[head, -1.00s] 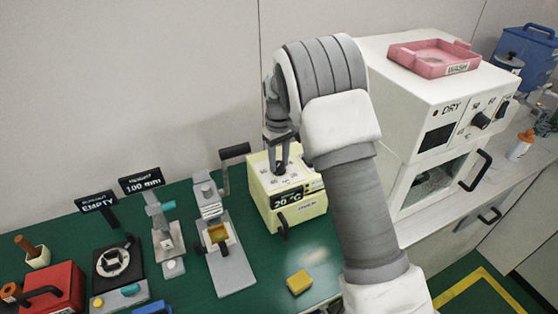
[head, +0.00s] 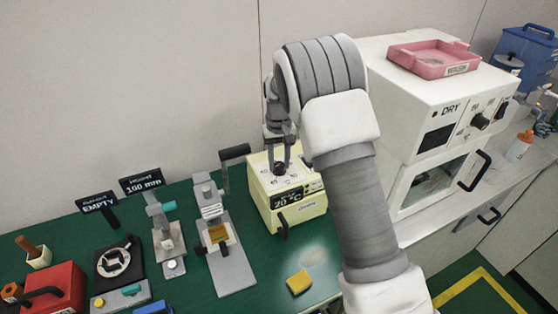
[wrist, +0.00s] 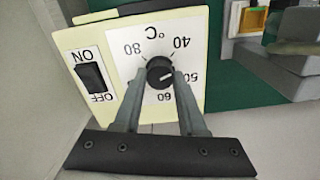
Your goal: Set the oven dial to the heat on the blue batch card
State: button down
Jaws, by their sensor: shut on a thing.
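A cream box (head: 300,214) stands on the green bench, its front display reading 20 °C. On its top, the wrist view shows a round black dial (wrist: 160,73) on a white scale marked 40, 50, 60 and 80 °C. The dial's white mark points roughly toward the 50 side; the exact setting is hard to tell. My gripper (wrist: 160,80) is shut on this dial, one finger on each side; in the head view it reaches down onto the box top (head: 281,166). A white oven (head: 410,85) labelled DRY, with its own black knob (head: 481,121), stands to the right. I cannot make out a blue batch card.
An ON/OFF switch (wrist: 91,78) sits beside the dial. A pink WASH tray (head: 434,60) lies on the white oven. A yellow block (head: 299,283) is on the bench in front. Metal fixtures (head: 222,250) and a red box (head: 52,292) stand to the left.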

aim_at(280, 164)
jog(key=m, duration=0.4)
jog(key=shift+m, duration=0.3)
jog(key=shift+m+p, duration=0.4)
jog(key=shift+m, duration=1.5)
jog(key=shift+c, duration=2.3)
grip_release()
jog(key=shift+r, duration=0.15)
notch_tip(280, 164, up, 17)
jog(key=shift+r, duration=0.1)
jog(key=shift+d, duration=0.1)
